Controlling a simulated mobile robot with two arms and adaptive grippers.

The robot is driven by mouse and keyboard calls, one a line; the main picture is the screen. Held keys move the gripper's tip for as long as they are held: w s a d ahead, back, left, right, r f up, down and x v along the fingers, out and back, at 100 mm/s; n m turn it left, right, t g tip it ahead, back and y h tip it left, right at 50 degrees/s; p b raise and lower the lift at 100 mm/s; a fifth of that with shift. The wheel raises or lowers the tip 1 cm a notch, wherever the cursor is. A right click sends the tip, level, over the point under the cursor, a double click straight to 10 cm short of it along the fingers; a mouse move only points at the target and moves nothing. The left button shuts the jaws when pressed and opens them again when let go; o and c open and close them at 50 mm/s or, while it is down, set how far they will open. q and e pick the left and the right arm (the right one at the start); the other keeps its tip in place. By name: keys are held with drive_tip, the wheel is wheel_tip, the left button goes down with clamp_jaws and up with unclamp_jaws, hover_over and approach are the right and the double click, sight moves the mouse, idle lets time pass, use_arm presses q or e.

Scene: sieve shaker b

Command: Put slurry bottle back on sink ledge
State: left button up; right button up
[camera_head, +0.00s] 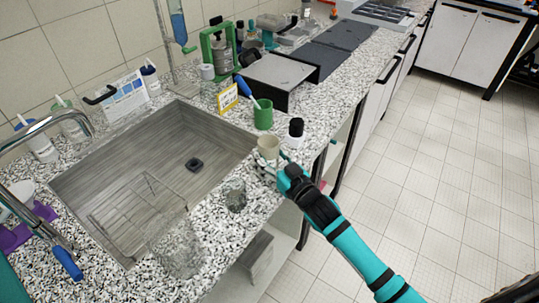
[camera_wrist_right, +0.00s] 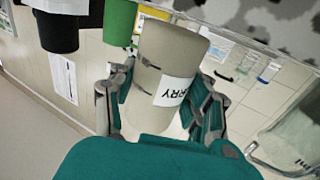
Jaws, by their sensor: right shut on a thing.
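The slurry bottle (camera_head: 268,146) is a beige cylinder at the right corner of the sink, by the counter's front edge. My right gripper (camera_head: 274,164) is shut on it, reaching in from the lower right. In the right wrist view the bottle (camera_wrist_right: 170,62) sits between the two finger pads, with a white label ending in "RRY" partly showing. I cannot tell whether its base touches the counter. The sink (camera_head: 140,165) is a grey basin set in the speckled counter, whose ledge (camera_head: 215,215) runs along its front. My left gripper is not in view.
A green cup (camera_head: 263,114) and a black-and-white bottle (camera_head: 295,130) stand close behind the slurry bottle. A small glass beaker (camera_head: 235,195) and a large clear beaker (camera_head: 177,248) stand on the front ledge. A wire rack (camera_head: 135,210) is in the sink.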

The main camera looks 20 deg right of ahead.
drive_tip(key=shift+f, duration=0.25)
drive_tip(key=shift+f, duration=0.15)
drive_tip(key=o, duration=1.3)
drive_tip(key=shift+s, duration=0.2)
drive_tip(key=shift+r+b+v, duration=0.15)
drive_tip(key=shift+b+v, duration=0.3)
drive_tip(key=shift+v, duration=2.45)
drive_tip(key=shift+r+b+v, duration=0.1)
drive_tip(key=shift+b+v, duration=0.3)
drive_tip(key=shift+v, duration=2.55)
